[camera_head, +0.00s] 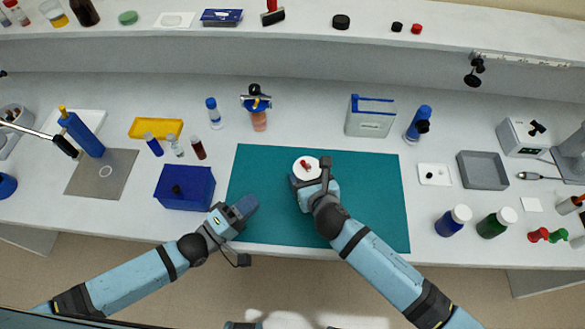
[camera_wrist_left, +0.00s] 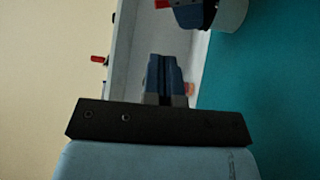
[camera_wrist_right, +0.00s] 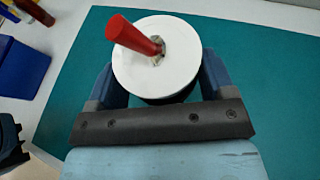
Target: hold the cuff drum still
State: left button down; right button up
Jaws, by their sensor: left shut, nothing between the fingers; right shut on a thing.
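The cuff drum (camera_head: 305,165) is a round piece with a white top and a red peg, standing on the teal mat (camera_head: 262,165). In the right wrist view the drum (camera_wrist_right: 136,72) sits between the two fingers, its dark side just showing below the white top. My right gripper (camera_head: 309,182) is shut on the drum; in the right wrist view its fingers (camera_wrist_right: 160,82) touch both sides. My left gripper (camera_head: 247,205) is shut and empty over the mat's left part, apart from the drum. Its closed fingers also show in the left wrist view (camera_wrist_left: 165,75).
A blue box (camera_head: 185,190) stands left of the mat, close to my left gripper. Two capped bottles (camera_head: 453,220) stand to the right. The mat's right part is clear.

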aim_at(305, 165)
pick_arm(q)
jog(key=shift+s+a+f+n+h, duration=0.1)
jog(key=shift+s+a+n+h, duration=0.2)
jog(key=shift+s+n, duration=0.35)
jog(key=shift+w+d, duration=0.1)
jog(key=shift+w, duration=0.15)
jog(key=x, duration=1.3)
jog(key=shift+w+d, duration=0.15)
jog(key=shift+w, duration=0.2)
